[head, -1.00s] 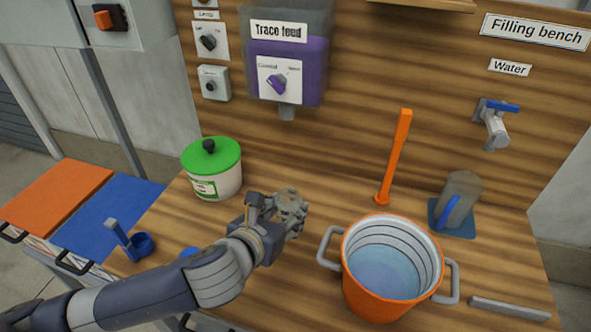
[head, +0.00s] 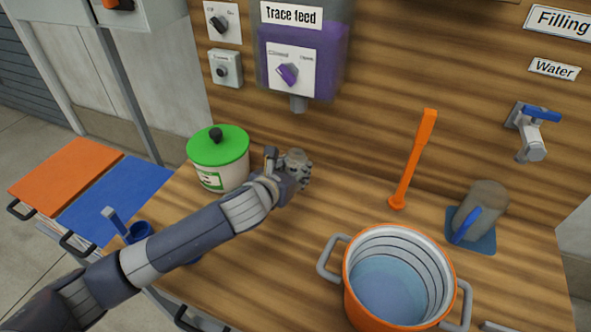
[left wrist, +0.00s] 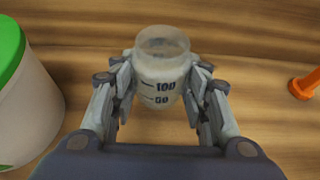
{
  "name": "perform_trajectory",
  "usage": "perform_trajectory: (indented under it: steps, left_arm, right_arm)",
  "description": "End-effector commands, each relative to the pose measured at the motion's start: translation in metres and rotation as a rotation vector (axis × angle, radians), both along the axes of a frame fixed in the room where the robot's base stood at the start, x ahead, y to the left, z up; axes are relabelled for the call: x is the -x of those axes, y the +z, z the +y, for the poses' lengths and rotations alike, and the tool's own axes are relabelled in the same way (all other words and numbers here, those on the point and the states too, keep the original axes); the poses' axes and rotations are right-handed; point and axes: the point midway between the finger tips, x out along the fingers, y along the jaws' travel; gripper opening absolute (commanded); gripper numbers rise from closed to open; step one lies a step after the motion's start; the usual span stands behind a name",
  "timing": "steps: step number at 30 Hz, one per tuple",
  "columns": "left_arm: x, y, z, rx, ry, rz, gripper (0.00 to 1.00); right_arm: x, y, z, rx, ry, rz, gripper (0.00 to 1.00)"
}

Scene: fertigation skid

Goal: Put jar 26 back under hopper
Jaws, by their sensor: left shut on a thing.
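A small translucent jar (left wrist: 160,72) with marks 100 and 50 stands upright between the fingers of my left gripper (left wrist: 158,100) in the left wrist view. The gripper is shut on it; no number 26 can be read. In the head view the left gripper (head: 296,168) and the jar's top (head: 295,157) are in front of the wooden back panel. They are below the purple Trace feed hopper (head: 303,60), whose grey spout (head: 298,103) points down. Whether the jar touches the bench cannot be told. My right gripper is out of view.
A white tub with a green lid (head: 219,150) stands just left of the gripper. An orange pot of water (head: 398,285), an upright orange paddle (head: 412,160) and a grey jug (head: 482,203) are to the right. A blue scoop (head: 135,231) lies at the left edge.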

Motion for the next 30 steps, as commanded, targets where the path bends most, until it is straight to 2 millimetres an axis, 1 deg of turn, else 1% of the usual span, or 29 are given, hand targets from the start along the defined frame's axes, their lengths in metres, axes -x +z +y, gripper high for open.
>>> perform_trajectory:
  steps: [1, 3, 8, 11, 12, 15, 17, 29, 30]
  left_arm:
    - [-0.008, 0.001, -0.002, 0.0, 0.001, -0.002, 0.16]
    - [-0.016, 0.0, -0.003, 0.002, 0.0, -0.001, 0.16]
    - [-0.024, -0.002, -0.005, 0.0, 0.0, 0.0, 0.16]
    - [-0.033, -0.002, -0.007, 0.001, 0.0, -0.001, 0.16]
    - [-0.03, -0.014, -0.007, 0.001, 0.0, 0.007, 0.16]
    - [-0.03, -0.029, -0.006, 0.001, 0.0, 0.005, 0.16]
    - [-0.031, -0.035, -0.007, 0.001, 0.0, 0.001, 0.16]
    - [-0.031, -0.04, -0.006, 0.0, -0.001, -0.001, 0.16]
    - [-0.031, -0.041, -0.006, 0.001, -0.001, -0.001, 0.45]
  right_arm:
    - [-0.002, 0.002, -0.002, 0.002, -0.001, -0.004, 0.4]
    - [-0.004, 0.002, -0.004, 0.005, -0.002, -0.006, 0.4]
    - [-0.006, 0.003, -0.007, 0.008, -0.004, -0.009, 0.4]
    - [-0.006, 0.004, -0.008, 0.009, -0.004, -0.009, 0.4]
    - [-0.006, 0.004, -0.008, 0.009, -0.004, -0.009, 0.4]
    - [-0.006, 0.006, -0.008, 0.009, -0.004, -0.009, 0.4]
    - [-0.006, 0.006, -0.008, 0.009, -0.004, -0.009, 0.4]
    - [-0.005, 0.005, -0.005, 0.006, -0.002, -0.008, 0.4]
    - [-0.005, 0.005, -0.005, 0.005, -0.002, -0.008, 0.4]
